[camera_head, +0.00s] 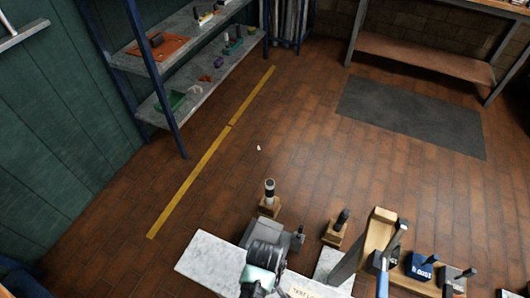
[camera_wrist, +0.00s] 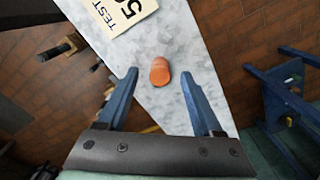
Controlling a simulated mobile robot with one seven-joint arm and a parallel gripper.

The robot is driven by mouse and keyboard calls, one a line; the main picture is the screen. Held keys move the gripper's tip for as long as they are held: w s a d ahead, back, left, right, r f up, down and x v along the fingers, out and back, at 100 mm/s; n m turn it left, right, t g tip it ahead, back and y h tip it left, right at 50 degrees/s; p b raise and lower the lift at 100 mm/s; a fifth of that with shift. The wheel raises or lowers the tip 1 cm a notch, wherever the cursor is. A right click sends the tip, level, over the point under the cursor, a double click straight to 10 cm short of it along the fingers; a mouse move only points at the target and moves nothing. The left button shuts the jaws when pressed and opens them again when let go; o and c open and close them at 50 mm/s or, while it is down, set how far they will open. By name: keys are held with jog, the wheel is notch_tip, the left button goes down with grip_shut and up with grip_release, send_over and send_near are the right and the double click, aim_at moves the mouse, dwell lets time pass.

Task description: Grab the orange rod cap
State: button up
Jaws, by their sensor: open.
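The orange rod cap (camera_wrist: 160,72) is a small, rounded piece on the pale marble top (camera_wrist: 190,40) in the wrist view. My gripper (camera_wrist: 159,78) is open, with one blue-grey finger on either side of the cap in the picture. The fingers look apart from the cap, and nothing is between them in their grip. How far the fingertips are above the marble is hard to tell. In the head view, the marble top (camera_head: 212,258) is at the bottom, and my arm hides part of it. I cannot see the cap there.
A card marked "TEST" (camera_wrist: 122,14) lies beside the cap. Dark-topped posts on wooden blocks (camera_head: 269,205) (camera_head: 334,234), a tall wooden piece (camera_head: 376,232) and a blue block (camera_head: 421,266) stand around the marble. Shelves (camera_head: 190,85) are at upper left. The floor beyond is mostly clear.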

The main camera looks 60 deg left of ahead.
jog(key=shift+f, duration=0.55)
grip_shut()
jog(key=shift+r, duration=0.15)
